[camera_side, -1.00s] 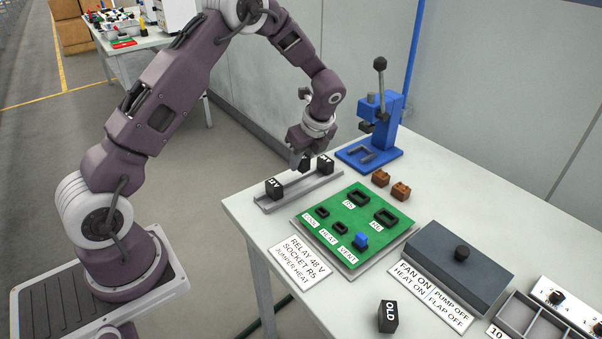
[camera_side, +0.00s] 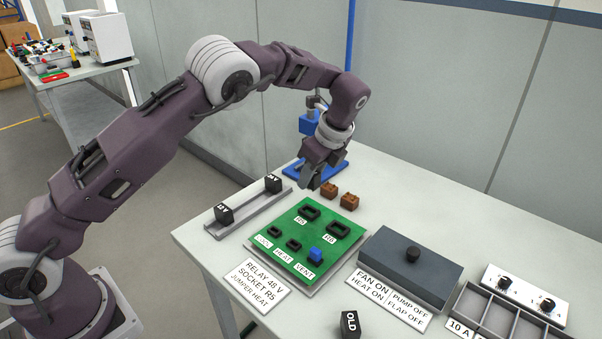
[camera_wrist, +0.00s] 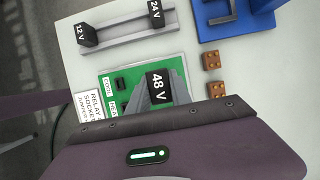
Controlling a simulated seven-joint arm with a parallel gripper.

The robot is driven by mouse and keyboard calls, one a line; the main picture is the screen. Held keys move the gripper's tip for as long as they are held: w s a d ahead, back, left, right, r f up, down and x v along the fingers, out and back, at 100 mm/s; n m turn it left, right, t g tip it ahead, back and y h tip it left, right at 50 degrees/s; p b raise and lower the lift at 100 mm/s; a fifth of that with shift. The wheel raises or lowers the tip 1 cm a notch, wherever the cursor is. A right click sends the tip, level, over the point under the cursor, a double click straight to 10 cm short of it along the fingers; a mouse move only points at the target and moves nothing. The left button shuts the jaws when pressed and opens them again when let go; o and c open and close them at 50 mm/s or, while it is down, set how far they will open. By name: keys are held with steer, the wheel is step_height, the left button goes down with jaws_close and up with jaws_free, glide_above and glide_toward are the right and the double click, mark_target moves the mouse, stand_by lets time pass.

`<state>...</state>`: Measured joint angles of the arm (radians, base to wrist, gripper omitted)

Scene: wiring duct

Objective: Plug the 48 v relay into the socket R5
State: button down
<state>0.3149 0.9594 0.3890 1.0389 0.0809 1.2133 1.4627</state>
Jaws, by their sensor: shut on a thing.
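My gripper (camera_side: 311,180) is shut on a black relay marked 48 V (camera_wrist: 158,86) and holds it above the far edge of the green board. In the side view the relay is a small dark shape, mostly hidden by the fingers. The green board (camera_side: 283,246) lies on the bench. Socket R5 (camera_side: 310,212) is a black empty frame at its far left, just below and in front of my gripper. A similar empty socket, apparently R6 (camera_side: 340,230), is to its right. In the wrist view my gripper and the relay hide both sockets.
A grey rail (camera_side: 250,209) holds the 12 V relay (camera_side: 224,213) and 24 V relay (camera_side: 273,183). Two brown blocks (camera_side: 329,190) and a blue press (camera_side: 310,125) stand behind the board. A blue jumper (camera_side: 315,255) sits on the board. A grey box (camera_side: 410,268) is at right.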

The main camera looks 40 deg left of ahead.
steer(key=shift+f, duration=2.95)
steer(key=shift+f, duration=0.9)
steer(key=c, duration=1.1)
jaws_free()
steer(key=v, duration=0.7)
